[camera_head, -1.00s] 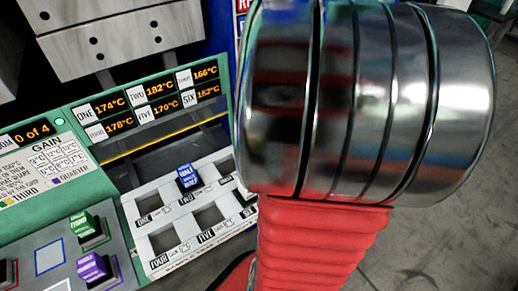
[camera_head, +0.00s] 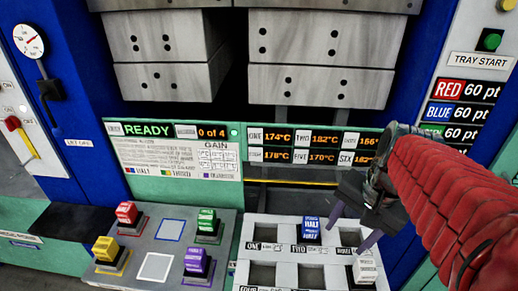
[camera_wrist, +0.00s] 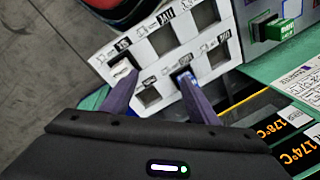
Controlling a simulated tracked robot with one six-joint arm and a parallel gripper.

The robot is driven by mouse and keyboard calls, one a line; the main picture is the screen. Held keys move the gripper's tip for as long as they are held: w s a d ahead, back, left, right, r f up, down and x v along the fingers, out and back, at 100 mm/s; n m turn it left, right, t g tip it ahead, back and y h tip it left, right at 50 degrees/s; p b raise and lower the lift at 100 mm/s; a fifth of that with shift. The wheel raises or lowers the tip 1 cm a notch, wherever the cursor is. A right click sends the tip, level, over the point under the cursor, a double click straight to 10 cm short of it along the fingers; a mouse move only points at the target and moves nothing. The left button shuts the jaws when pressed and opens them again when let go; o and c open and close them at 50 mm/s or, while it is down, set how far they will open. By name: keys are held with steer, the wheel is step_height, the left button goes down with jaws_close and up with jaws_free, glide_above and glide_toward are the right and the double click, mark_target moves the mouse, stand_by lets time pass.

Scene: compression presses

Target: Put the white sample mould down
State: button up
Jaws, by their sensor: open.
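The white sample mould (camera_head: 367,270) sits in the lower right compartment, SIX, of the white tray (camera_head: 237,277). It also shows at the corner compartment in the wrist view (camera_wrist: 122,68). My gripper (camera_head: 350,228) is open above the right part of the tray, its two grey-purple fingers apart with nothing between them. In the wrist view my gripper (camera_wrist: 159,74) has one fingertip beside the white mould and the other near the blue mould (camera_wrist: 184,74). The blue mould (camera_head: 310,229) sits in compartment TWO. How deep the white mould sits cannot be told.
Red (camera_head: 127,214), green (camera_head: 207,222), yellow (camera_head: 105,250) and purple (camera_head: 197,263) moulds stand on the grey panel (camera_head: 228,222), left of the tray. Grey press blocks (camera_head: 323,45) hang behind. The display reads READY, 0 of 4.

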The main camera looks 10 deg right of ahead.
steer(key=a+r+n+t, duration=0.3)
steer(key=a+n, duration=0.8)
steer(key=shift+s+a+t+h, duration=0.2)
steer(key=shift+a+t+h, duration=0.05)
steer(key=shift+t+h, duration=0.15)
